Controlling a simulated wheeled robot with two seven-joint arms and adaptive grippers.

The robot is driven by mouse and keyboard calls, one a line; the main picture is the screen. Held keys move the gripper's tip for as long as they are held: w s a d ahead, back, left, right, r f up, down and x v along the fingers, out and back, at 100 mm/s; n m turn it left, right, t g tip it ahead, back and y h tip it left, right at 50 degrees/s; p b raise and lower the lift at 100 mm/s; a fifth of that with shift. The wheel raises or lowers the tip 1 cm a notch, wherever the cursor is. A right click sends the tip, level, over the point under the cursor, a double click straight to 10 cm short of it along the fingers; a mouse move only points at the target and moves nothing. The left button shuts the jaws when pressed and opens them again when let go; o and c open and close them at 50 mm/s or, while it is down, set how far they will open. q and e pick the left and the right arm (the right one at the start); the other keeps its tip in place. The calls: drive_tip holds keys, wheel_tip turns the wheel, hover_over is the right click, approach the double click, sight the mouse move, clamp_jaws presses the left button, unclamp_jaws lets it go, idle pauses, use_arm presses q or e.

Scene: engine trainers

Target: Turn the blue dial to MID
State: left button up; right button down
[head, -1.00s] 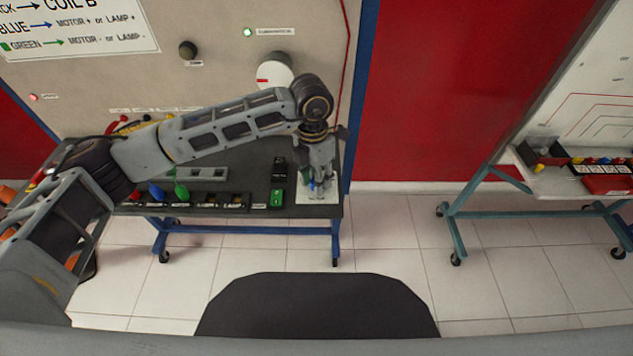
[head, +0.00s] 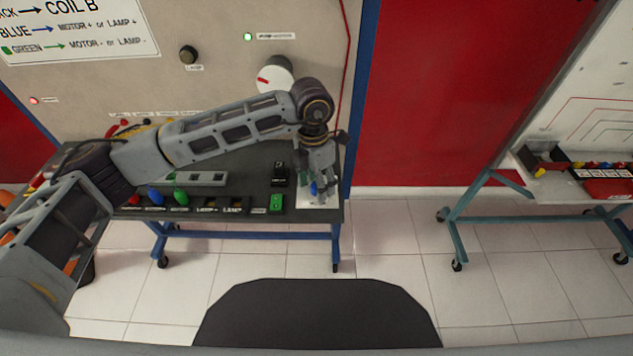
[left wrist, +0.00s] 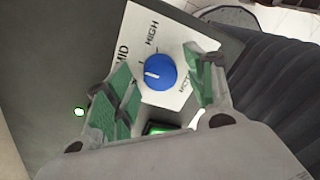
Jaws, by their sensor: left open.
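The blue dial (left wrist: 160,71) is a round knob on a white plate (left wrist: 185,42), with a white pointer line toward the left of the picture in the left wrist view. HIGH is printed above it and MID at the upper left; another label at right is partly hidden by a finger. In the head view the dial (head: 314,188) shows just below my left gripper (head: 318,168). In the left wrist view my left gripper (left wrist: 163,68) is open, its green-padded fingers on either side of the dial, apparently apart from it. My right gripper is out of view.
A green rocker switch (head: 276,203) and a black switch (head: 279,173) sit left of the plate on the dark bench top (head: 240,185). A white dial with a red mark (head: 273,75) is on the upright panel behind. A second trainer bench (head: 560,185) stands at right.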

use_arm(q)
drive_tip(key=shift+r, duration=0.1)
wheel_tip(320, 180, up, 12)
drive_tip(key=shift+w+a, duration=0.25)
drive_tip(key=shift+w, duration=0.1)
idle(0.5)
idle(0.5)
